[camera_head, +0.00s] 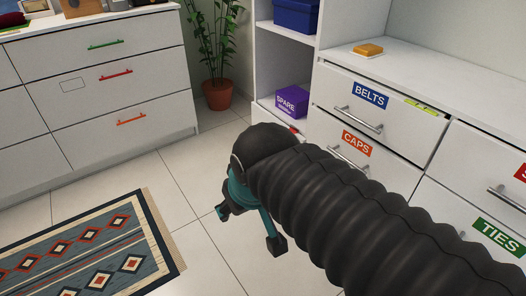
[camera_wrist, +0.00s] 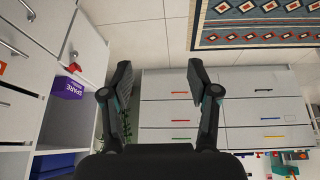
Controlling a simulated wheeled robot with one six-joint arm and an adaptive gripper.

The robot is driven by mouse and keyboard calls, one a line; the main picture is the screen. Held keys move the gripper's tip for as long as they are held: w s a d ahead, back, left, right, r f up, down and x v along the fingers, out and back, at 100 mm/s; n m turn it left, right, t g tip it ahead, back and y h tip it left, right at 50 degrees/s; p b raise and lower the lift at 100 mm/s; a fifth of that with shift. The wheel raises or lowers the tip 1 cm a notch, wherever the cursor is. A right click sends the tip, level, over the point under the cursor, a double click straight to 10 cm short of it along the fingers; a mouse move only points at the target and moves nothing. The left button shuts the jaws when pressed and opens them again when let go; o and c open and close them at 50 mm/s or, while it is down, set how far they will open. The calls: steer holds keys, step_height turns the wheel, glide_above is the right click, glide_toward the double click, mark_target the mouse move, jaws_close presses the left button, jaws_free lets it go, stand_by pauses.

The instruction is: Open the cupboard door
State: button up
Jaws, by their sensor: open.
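My gripper (camera_head: 249,228) is open and empty above the tiled floor, in front of the wardrobe. In the wrist view its two fingers (camera_wrist: 158,80) are wide apart with nothing between them. In the wrist view a white front panel (camera_wrist: 88,42) with a metal handle and a red tag is at the left, beside the purple box's shelf. It looks like the cupboard door, and the gripper is apart from it. In the head view only a small white part with a red mark (camera_head: 293,130) shows there; my arm hides the rest.
Wardrobe drawers labelled BELTS (camera_head: 370,96), CAPS (camera_head: 356,143) and TIES (camera_head: 497,236) stand at the right. A purple SPARE box (camera_head: 292,101) sits on a shelf. A white dresser (camera_head: 100,85), potted plant (camera_head: 217,94) and patterned rug (camera_head: 95,250) are left. Bare floor lies between.

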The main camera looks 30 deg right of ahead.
steer(key=w+d+f+n+g+h+b, duration=0.1)
steer(key=w+d+f+n+g+h, duration=0.4)
steer(key=w+d, duration=0.65)
steer(key=w+d+f+n+g+h+b, duration=0.1)
steer(key=w+d+f+n+g+h, duration=0.1)
steer(key=w+d+f+h, duration=0.7)
steer(key=w+d+f+n+t+h+b, duration=0.15)
steer(key=w+d+f+n, duration=0.3)
steer(key=w+f, duration=0.5)
steer(key=w+d+f+n+t+h, duration=0.2)
steer(key=w+d+f+n, duration=0.25)
steer(key=w+f, duration=0.5)
steer(key=d, duration=0.4)
steer(key=w+d, duration=0.1)
steer(key=d, duration=0.8)
steer(key=shift+w+d, duration=0.15)
steer(key=shift+w, duration=0.05)
jaws_close()
